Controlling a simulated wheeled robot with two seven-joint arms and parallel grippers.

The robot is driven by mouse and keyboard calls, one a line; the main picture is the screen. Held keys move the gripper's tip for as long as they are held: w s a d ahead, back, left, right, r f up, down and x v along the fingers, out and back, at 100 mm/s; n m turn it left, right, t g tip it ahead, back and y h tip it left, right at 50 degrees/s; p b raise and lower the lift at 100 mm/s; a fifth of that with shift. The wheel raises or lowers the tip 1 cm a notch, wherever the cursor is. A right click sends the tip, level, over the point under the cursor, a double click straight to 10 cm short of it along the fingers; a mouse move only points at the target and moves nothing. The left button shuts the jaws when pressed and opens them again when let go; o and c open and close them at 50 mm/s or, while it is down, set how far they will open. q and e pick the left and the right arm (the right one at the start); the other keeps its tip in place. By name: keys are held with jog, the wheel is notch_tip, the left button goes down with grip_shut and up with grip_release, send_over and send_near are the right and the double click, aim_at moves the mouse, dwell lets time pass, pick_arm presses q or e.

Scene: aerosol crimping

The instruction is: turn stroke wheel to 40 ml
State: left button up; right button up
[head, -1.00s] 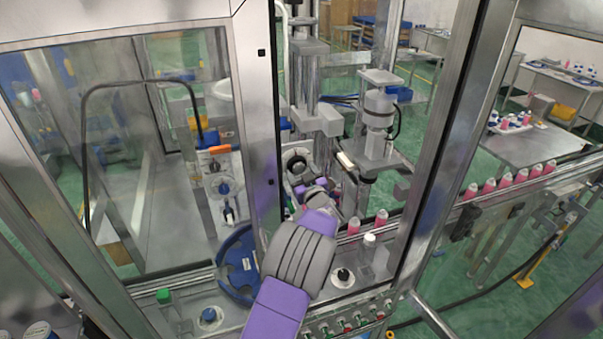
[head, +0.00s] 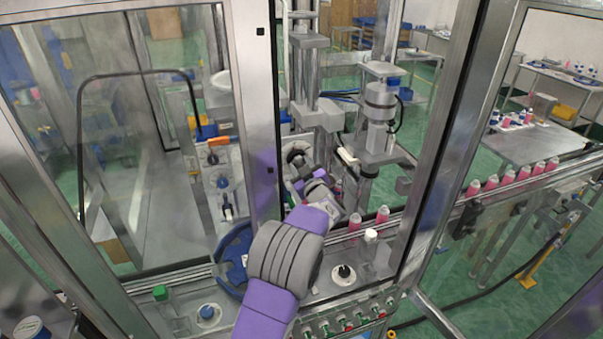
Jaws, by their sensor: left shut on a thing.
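My left gripper (head: 303,168) reaches through the open front of the machine frame, beyond my purple and grey arm. It is shut at the dark round stroke wheel (head: 295,155), which sits low on the steel column inside. My gripper and wrist partly cover the wheel. The fingers are small and dark here, and the wheel's scale cannot be read. My right gripper is not in view.
Pink bottles (head: 383,214) stand on the conveyor just right of my wrist, with several more farther right. A steel door post (head: 258,110) is close to the left of my arm. A blue curved guide (head: 232,262) and a button panel (head: 345,322) lie below.

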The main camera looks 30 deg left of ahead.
pick_arm(q)
jog(key=n+b, duration=0.3)
jog(key=b, duration=0.1)
jog(key=n+b, duration=0.2)
jog(key=shift+f+n, duration=0.25)
jog(key=shift+n, duration=0.05)
jog(key=shift+r+n+b, duration=0.2)
jog(key=shift+n+b, duration=1.4)
jog(key=shift+n, duration=0.3)
jog(key=o, duration=1.1)
jog(key=shift+c, duration=0.2)
jog(key=b+v, duration=0.1)
jog(key=v, duration=0.6)
jog(key=shift+d, duration=0.2)
jog(key=shift+s, duration=0.15)
